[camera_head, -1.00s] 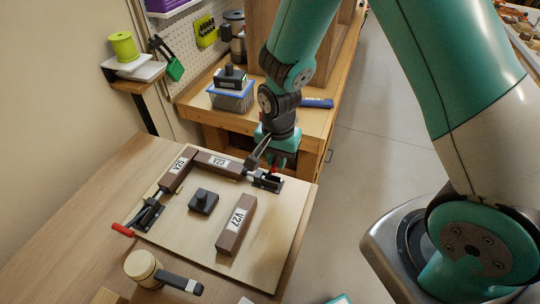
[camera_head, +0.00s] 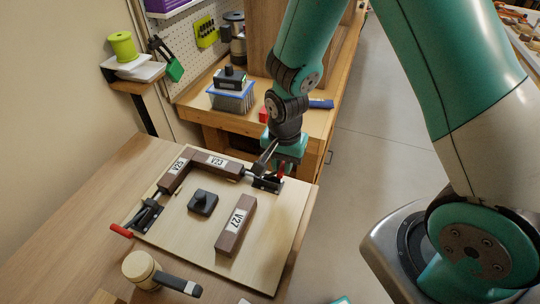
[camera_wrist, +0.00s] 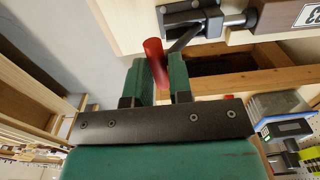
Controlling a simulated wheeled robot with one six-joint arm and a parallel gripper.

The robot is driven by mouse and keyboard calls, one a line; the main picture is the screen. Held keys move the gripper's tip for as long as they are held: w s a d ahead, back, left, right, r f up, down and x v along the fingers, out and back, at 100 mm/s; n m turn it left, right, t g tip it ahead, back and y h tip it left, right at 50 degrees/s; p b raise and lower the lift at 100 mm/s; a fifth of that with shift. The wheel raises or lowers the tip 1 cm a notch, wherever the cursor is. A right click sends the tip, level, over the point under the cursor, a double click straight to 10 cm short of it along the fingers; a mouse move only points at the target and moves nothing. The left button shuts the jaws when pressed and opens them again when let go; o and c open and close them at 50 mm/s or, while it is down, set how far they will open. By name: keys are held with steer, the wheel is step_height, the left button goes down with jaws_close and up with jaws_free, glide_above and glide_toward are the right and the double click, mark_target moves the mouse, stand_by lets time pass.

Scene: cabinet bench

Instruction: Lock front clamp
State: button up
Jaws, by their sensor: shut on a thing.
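My gripper (camera_head: 282,167) is at the far right corner of the wooden board (camera_head: 270,235). It is shut on the red handle of a black toggle clamp (camera_head: 267,184). In the wrist view the red handle (camera_wrist: 155,62) stands between my green fingers (camera_wrist: 161,80). The clamp's metal plunger (camera_wrist: 243,20) points at the end of a dark brown block (camera_wrist: 290,16); I cannot tell whether they are pressed tight. In the head view this block (camera_head: 226,165) lies along the board's far edge. A second clamp (camera_head: 149,214) with a red handle (camera_head: 121,230) is at the board's left edge.
Another brown block (camera_head: 178,172) meets the far block at a corner. A loose block marked V27 (camera_head: 236,228) and a black knobbed piece (camera_head: 202,202) lie on the board. A mallet (camera_head: 150,270) lies in front. A wooden bench (camera_head: 215,122) stands behind.

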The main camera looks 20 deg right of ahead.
steer(key=shift+o, duration=0.2)
steer(key=shift+s+d+f+b, duration=0.35)
steer(key=shift+d+f+b, duration=0.05)
steer(key=shift+f, duration=0.2)
steer(key=shift+s+d+f+b, duration=0.15)
steer(key=shift+d+f+b, duration=0.05)
steer(key=shift+f+b, duration=0.15)
steer(key=shift+s+d+f+b, duration=0.15)
steer(key=shift+f+b, duration=0.05)
steer(key=shift+f, duration=0.15)
steer(key=shift+f, duration=0.15)
steer(key=o, duration=0.6)
steer(key=shift+s, duration=0.1)
step_height(320, 180, up, 7)
steer(key=p, duration=0.5)
steer(key=shift+p, duration=0.4)
